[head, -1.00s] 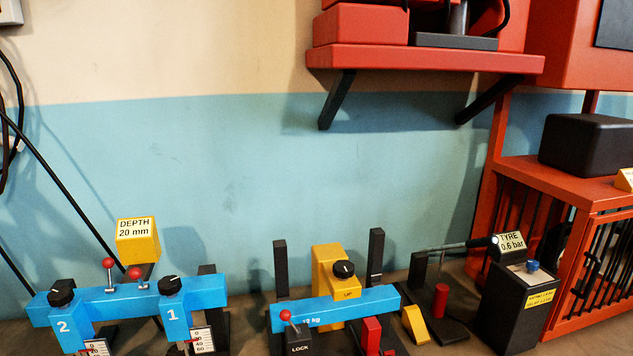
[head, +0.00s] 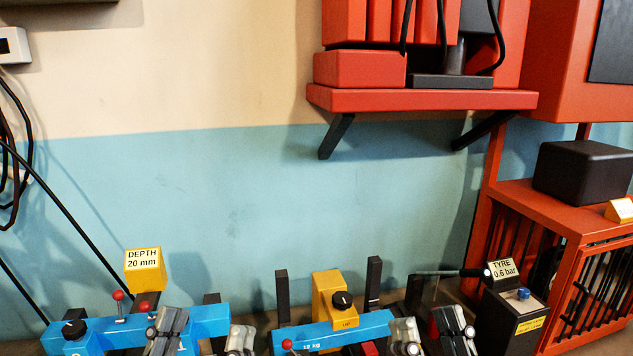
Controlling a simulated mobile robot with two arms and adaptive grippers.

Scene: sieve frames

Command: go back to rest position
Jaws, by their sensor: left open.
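My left gripper (head: 204,334) is at the bottom edge, in front of the left blue bar (head: 208,318). Its two grey and black fingers stand apart with nothing seen between them. My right gripper (head: 430,332) is at the bottom edge, between the right blue bar (head: 368,327) and the black tyre box (head: 510,318). Its fingers also stand apart, and I see nothing held. The palms of both grippers and most of both arms are below the picture.
A yellow "DEPTH 20 mm" block (head: 145,270) stands behind the left bar. A yellow post with a black knob (head: 328,295) and dark uprights rise behind the right bar. A red shelf (head: 420,99) and red cabinet (head: 520,210) are at right. The blue wall is clear.

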